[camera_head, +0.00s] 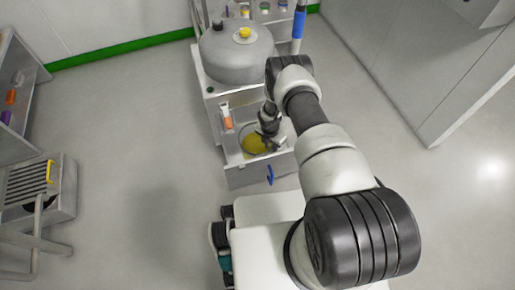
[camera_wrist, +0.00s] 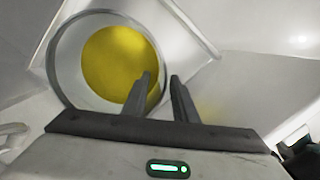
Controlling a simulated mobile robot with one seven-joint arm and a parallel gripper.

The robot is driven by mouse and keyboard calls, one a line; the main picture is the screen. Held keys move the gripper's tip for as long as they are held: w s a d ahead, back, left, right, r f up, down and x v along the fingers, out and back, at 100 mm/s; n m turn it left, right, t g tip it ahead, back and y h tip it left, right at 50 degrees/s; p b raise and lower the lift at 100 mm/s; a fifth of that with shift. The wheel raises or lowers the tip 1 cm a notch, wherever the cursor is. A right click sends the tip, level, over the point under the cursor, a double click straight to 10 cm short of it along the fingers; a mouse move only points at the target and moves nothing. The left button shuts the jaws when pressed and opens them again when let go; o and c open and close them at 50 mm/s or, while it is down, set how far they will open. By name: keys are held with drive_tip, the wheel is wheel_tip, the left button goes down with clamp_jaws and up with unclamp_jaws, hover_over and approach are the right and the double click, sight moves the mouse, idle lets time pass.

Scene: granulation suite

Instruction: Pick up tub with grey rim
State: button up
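The tub with grey rim (camera_wrist: 68,65) is at the upper left of the wrist view, round, with yellow inside. In the head view the tub (camera_head: 251,146) lies in the open front compartment of a grey cabinet, partly hidden by my gripper (camera_head: 268,141). My gripper points down at the right side of the tub. In the wrist view the fingers of my gripper (camera_wrist: 162,76) are apart, with the left finger over the yellow inside and the right one outside the rim. I cannot tell whether either finger touches the wall.
A large grey round vessel (camera_head: 236,52) with a yellow knob stands on the cabinet behind the tub. An orange and white bottle (camera_head: 227,118) stands left of the tub. A blue handle (camera_head: 270,175) is on the front panel (camera_head: 250,175). Open floor lies to the left and right.

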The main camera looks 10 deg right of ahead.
drive_tip(key=shift+f, duration=0.45)
drive_tip(key=shift+c, duration=0.2)
clamp_jaws()
drive_tip(key=shift+w+r, duration=0.1)
drive_tip(key=shift+w, duration=0.05)
drive_tip(key=shift+d+r, duration=0.1)
